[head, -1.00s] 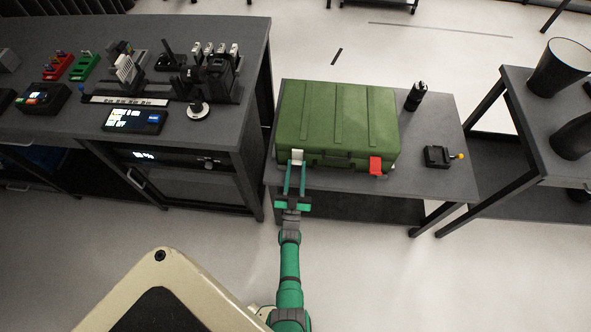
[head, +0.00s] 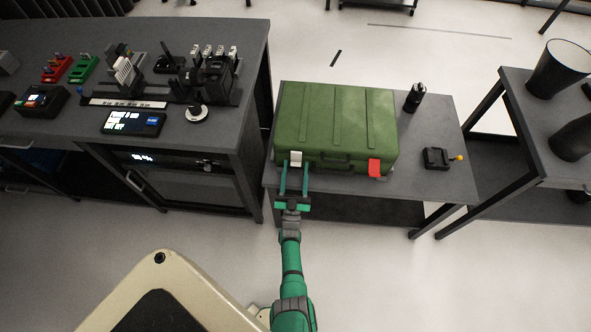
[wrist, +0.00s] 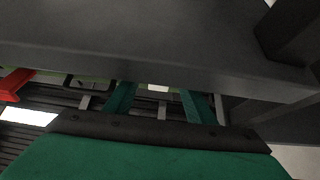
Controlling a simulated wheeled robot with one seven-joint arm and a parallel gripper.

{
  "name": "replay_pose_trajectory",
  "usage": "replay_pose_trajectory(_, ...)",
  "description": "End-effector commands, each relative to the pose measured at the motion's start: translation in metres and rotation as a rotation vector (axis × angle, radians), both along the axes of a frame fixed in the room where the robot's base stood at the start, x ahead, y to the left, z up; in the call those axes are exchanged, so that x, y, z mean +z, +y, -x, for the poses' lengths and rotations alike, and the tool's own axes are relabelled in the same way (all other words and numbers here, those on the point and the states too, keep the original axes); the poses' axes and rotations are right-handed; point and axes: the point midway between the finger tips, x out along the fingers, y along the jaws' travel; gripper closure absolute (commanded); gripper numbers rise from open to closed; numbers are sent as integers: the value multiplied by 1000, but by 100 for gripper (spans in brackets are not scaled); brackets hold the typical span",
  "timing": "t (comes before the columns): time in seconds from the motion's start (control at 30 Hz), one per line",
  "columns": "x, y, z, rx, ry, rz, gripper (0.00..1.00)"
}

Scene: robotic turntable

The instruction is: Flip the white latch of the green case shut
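The green case (head: 336,115) lies closed on a small dark table. Its white latch (head: 296,157) is at the left of the front side, and a red latch (head: 374,168) is at the right. My gripper (head: 295,166) is in front of the white latch, its teal fingers spread to either side of it. In the wrist view, the white latch (wrist: 159,88) shows between the two fingers with gaps, and nothing is held. The red latch (wrist: 14,84) is at the left edge there. I cannot tell whether the white latch is fully shut.
The dark table (head: 420,183) also bears a black bottle (head: 415,96) and a small black device with a yellow knob (head: 437,157). A workbench (head: 60,125) with tools stands at left. A shelf with dark buckets (head: 558,70) stands at right.

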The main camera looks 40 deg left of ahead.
Motion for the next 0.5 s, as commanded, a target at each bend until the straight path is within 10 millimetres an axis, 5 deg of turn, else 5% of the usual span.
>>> replay_pose_trajectory(0.27, -3, -7, 0, -10, 2, 0, 50)
replay_pose_trajectory(0.5, -23, -19, 26, -6, 4, 2, 50)
